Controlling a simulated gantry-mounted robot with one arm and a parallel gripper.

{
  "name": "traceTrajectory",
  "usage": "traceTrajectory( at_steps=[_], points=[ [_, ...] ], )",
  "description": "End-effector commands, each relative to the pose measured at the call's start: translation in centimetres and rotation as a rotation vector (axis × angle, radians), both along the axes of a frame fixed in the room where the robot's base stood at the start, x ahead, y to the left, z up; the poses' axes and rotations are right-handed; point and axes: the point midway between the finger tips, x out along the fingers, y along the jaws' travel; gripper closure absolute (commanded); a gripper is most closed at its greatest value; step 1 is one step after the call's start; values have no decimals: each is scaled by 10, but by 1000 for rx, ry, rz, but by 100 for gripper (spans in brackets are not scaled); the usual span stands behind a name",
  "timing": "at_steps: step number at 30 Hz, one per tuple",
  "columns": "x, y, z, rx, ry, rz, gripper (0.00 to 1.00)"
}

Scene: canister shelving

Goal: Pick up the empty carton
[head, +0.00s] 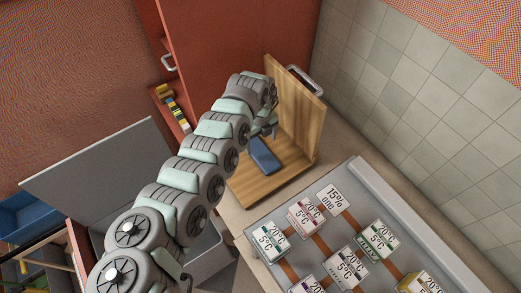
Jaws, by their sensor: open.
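Several small cartons stand on a grey rack (357,168) at the lower right: a teal-edged one (271,241), a pink one (305,217), a green one (378,240), a dark-edged one (345,268), a purple one (308,286) and a yellow one (420,284). Their tops read 20°C and 5°C. A white piece (333,198) marked 15% is at the rack's far corner. I cannot tell which carton is empty. My gripper (271,130) is open, partly hidden by my arm, near a wooden stand and apart from the cartons.
The wooden stand has a flat base (262,190) and an upright panel (297,108); a blue block (264,156) lies on the base. A red cabinet (235,45) is behind, a tiled wall (420,90) at right. A grey lid (95,175) and blue bin (22,217) are at left.

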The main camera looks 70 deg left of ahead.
Motion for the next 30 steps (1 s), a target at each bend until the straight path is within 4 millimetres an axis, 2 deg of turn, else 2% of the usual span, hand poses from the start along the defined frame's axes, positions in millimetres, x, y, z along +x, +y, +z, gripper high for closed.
traceTrajectory(
  at_steps=[12,21,30],
  points=[
    [-4,-3,-50,2,-1,0,11],
    [-4,-2,-54,3,-2,0,11],
    [-4,-2,-54,4,-2,0,35]
  ],
)
